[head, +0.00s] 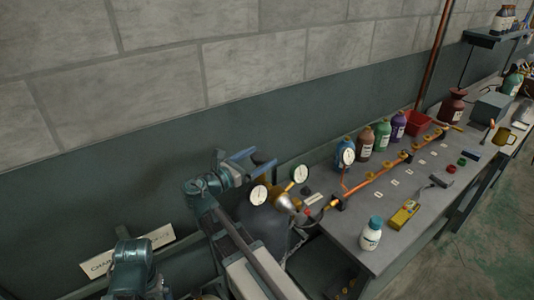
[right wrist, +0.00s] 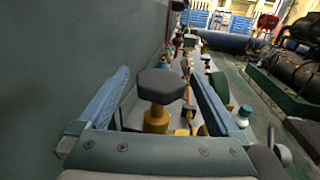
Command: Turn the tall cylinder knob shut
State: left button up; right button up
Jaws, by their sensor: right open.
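The tall cylinder's knob (right wrist: 160,84) is dark and many-sided, on a brass valve stem (right wrist: 156,121) in the right wrist view. My right gripper (right wrist: 158,74) is open, with one blue finger on each side of the knob and visible gaps between. In the head view the right gripper (head: 262,158) is above the tall grey cylinder (head: 266,228), which my arm partly hides. The knob is hard to make out there. My left gripper is not in view.
Two round gauges (head: 258,195) (head: 300,173) stand close to the gripper. A copper pipe (head: 372,178) with brass valves runs along the grey bench (head: 345,228). Several coloured bottles (head: 382,136) stand at the back. A wall is close on the left.

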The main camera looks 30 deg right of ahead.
aim_at(267, 154)
jog(key=shift+x, duration=1.85)
jog(key=c, duration=1.4)
jog(key=shift+m+g, duration=0.3)
jog(key=shift+g, duration=0.2)
jog(key=m+g, duration=0.1)
jog(key=g, duration=0.1)
jog(key=m+g, duration=0.1)
jog(key=g, duration=0.1)
jog(key=shift+s+m+h, duration=0.2)
jog(key=shift+m+h, duration=0.1)
jog(key=shift+s+a+m+g+y, duration=0.1)
jog(key=shift+s+m+g+y, duration=0.15)
jog(key=shift+m+g, duration=0.7)
jog(key=shift+s+m+g+y, duration=0.25)
jog(key=shift+m+g, duration=0.25)
jog(key=shift+g, duration=0.8)
jog(key=shift+s+a+m+g+y, duration=0.1)
jog(key=shift+s+m+g+y, duration=0.15)
jog(key=shift+m+g, duration=0.7)
jog(key=shift+s+g, duration=0.1)
jog(key=shift+g, duration=0.3)
